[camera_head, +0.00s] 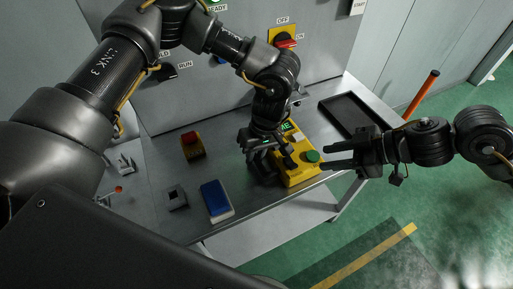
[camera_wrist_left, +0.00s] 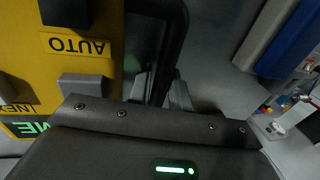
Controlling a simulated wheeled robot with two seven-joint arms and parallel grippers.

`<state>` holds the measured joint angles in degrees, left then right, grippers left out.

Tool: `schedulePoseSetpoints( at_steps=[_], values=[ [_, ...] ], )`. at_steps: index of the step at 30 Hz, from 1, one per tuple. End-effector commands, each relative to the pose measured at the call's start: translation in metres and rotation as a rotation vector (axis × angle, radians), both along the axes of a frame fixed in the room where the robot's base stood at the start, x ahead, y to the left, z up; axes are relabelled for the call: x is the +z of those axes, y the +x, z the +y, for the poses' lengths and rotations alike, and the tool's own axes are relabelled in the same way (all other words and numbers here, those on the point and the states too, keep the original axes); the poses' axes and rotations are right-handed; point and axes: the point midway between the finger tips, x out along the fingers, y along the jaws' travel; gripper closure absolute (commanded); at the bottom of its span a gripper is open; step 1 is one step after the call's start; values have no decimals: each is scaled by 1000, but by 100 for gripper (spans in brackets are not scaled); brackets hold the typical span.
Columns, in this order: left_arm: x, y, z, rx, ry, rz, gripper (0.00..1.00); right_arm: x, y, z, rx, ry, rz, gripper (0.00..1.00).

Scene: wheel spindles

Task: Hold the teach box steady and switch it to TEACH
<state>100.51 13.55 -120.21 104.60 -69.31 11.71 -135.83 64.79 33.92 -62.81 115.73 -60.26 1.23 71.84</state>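The yellow teach box (camera_head: 300,175) stands on the grey bench near its front edge. It has a green button, a pale switch block and a lit green label on top. My left gripper (camera_head: 264,158) is down at the box's left side. In the left wrist view, the yellow box (camera_wrist_left: 100,20) fills the left side, with an upside-down AUTO label and a grey block, and a dark finger lies right beside it. Whether the fingers clamp the box is hidden.
A black tray (camera_head: 350,115) lies behind right. A grey cabinet with an OFF/ON red switch (camera_head: 285,42) rises behind.

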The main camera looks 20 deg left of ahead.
Motion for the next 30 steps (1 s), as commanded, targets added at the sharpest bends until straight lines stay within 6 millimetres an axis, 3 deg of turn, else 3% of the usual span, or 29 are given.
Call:
schedulePoseSetpoints(
  at_steps=[9, 14, 30],
  values=[
    [-2, 0, 0, 0, -1, -1, 82, 0, 0, 0, 0, 0, 0, 64],
    [-2, 0, 0, 0, 0, -1, 100, 0, 0, 0, 0, 0, 0, 64],
    [-1, 0, 0, 0, -1, -2, 100, 0, 0, 0, 0, 0, 0, 64]
  ],
)
